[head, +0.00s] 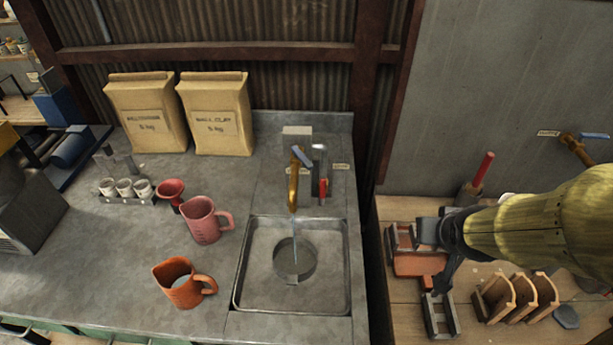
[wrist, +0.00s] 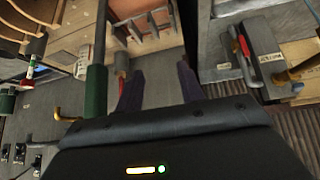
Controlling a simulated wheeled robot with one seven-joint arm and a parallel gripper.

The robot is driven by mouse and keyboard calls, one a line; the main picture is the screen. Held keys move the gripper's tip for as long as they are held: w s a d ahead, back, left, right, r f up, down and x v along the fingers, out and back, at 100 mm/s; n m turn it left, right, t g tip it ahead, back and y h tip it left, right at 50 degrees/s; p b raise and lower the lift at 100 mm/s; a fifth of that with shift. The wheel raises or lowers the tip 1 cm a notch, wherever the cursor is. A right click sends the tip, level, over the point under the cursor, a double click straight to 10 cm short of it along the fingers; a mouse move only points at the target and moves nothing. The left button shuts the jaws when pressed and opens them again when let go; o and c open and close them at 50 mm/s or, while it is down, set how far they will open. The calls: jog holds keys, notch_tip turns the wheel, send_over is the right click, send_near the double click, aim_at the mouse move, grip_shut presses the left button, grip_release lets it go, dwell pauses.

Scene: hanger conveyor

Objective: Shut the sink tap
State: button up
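The sink tap (head: 293,190) is brass, with a blue lever (head: 302,156) on top, at the back of the sink (head: 240,270). A thin stream of water runs from its spout into a round grey vessel (head: 295,262) in the basin. My gripper (head: 428,262) is over the wooden bench, right of the sink and well apart from the tap. Its two fingers (wrist: 158,80) are spread with nothing between them.
A pink jug (head: 205,222) and an orange jug (head: 183,283) stand left of the sink. Another brass valve with a blue lever (head: 594,136) is on the right wall. Wooden racks (head: 520,298) lie below my gripper.

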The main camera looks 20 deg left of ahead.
jog(key=a+n+t+y+b, duration=0.5)
jog(key=a+n+y+b, duration=0.2)
jog(key=a+y+b, duration=0.5)
jog(key=a+b, duration=0.4)
jog(key=a, duration=0.2)
jog(key=shift+w+n, duration=0.25)
jog(key=shift+n, duration=0.05)
jog(key=p+x, duration=0.1)
jog(key=p, duration=0.1)
jog(key=p+x, duration=0.2)
jog(key=p, duration=0.1)
jog(key=p+x, duration=0.2)
jog(key=p, duration=0.1)
jog(key=shift+w+r, duration=0.1)
jog(key=shift+r, duration=0.3)
jog(key=p, duration=0.4)
jog(key=shift+w+a, duration=0.25)
jog(key=shift+a, duration=0.1)
